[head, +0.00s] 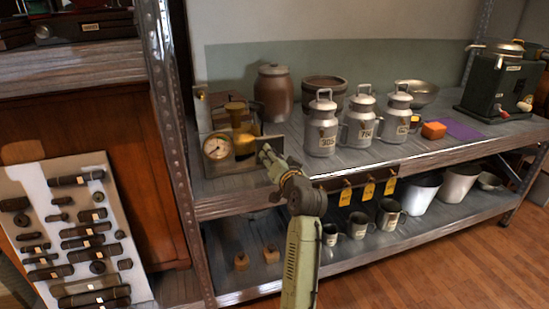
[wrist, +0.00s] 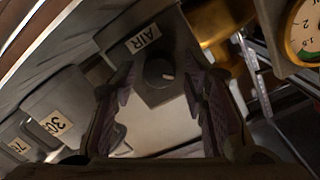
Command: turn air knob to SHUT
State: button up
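The air knob (wrist: 158,73) is a small dark round knob with a pale mark on its rim. It sits on a grey housing below a white AIR label (wrist: 142,39), which appears tilted in the wrist view. My gripper (wrist: 163,88) is open, with its two dark ridged fingers on either side of the knob in the picture. I cannot tell whether either finger touches it. In the head view my gripper (head: 267,160) is at the right of the brass burner unit (head: 239,118) and hides the knob. No SHUT mark is readable.
A round gauge (head: 217,147) is on the front of the unit; it also shows in the wrist view (wrist: 306,28). Several lidded metal cans (head: 322,128) stand to the right on the shelf. Yellow tags (head: 368,191) hang from the shelf's front edge above several mugs.

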jog(key=shift+o, duration=0.2)
jog(key=v, duration=1.2)
